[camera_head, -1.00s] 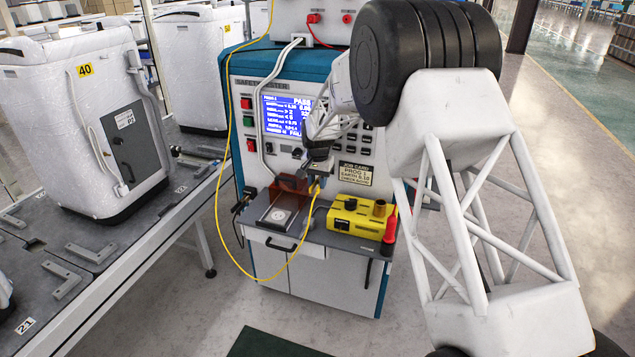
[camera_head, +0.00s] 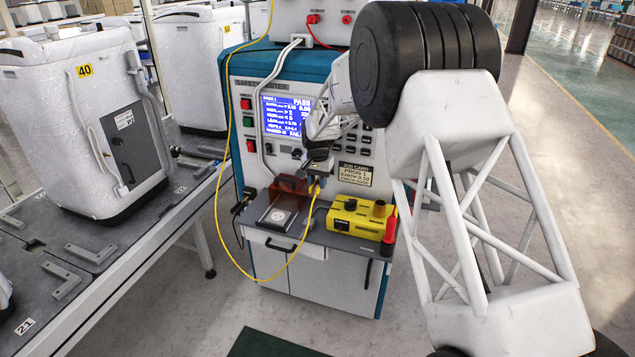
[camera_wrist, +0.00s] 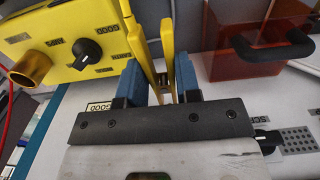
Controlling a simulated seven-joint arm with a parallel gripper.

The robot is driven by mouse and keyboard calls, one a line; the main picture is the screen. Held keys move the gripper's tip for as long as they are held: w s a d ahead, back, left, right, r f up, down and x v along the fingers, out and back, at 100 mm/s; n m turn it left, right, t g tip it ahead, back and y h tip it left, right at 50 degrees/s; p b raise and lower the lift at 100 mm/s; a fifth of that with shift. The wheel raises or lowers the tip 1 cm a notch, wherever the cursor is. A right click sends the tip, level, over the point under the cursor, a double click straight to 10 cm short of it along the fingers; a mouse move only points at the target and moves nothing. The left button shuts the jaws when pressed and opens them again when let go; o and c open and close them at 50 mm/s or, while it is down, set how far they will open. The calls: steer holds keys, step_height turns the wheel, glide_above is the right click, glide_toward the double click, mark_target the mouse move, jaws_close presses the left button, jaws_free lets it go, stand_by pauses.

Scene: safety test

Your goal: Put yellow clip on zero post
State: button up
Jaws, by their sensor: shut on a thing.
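My gripper (camera_head: 317,176) is in front of the tester, above its bench; in the wrist view its blue fingers (camera_wrist: 158,82) are shut on the yellow clip (camera_wrist: 166,50). The clip (camera_head: 315,189) shows small in the head view, with a yellow cable attached. A yellow box (camera_head: 347,220) stands on the bench just right of the clip. A brass-coloured post (camera_wrist: 26,70) and a black knob (camera_wrist: 88,53) show on it in the wrist view. I cannot read which post is marked zero. The clip's tips are partly hidden.
A reddish see-through cover (camera_head: 290,186) with a black handle stands left of the clip. A red probe (camera_head: 390,228) is at the box's right end. The yellow cable (camera_head: 222,180) loops down the tester's front. A conveyor (camera_head: 150,240) with white machines runs along the left.

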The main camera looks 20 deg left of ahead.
steer(key=shift+w, duration=1.6)
stand_by(1.3)
steer(key=o, duration=0.9)
steer(key=shift+r, duration=3.95)
